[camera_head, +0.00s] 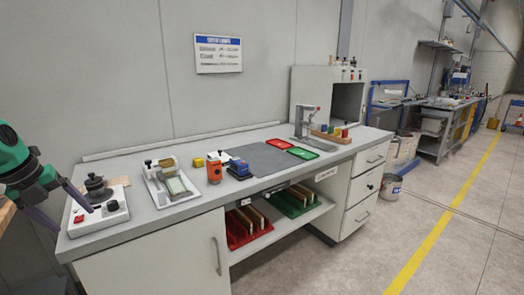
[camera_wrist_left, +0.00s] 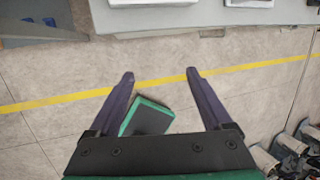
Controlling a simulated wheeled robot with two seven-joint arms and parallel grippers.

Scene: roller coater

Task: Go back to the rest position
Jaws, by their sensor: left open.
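My left gripper (camera_head: 72,210) comes in at the left edge of the head view, in front of the workbench's left end. Its two dark purple fingers are spread with nothing between them. In the left wrist view the gripper (camera_wrist_left: 160,75) is open over the concrete floor. A green-edged dark block shape (camera_wrist_left: 148,117) shows below, between the fingers; I cannot tell what it is. My right gripper is not in view.
The grey workbench (camera_head: 130,162) carries a white device with a black knob (camera_head: 97,190), a tray (camera_head: 172,185), an orange item (camera_head: 214,168), a dark mat (camera_head: 262,158) and red and green trays. Open floor (camera_head: 400,215) with a yellow line lies right.

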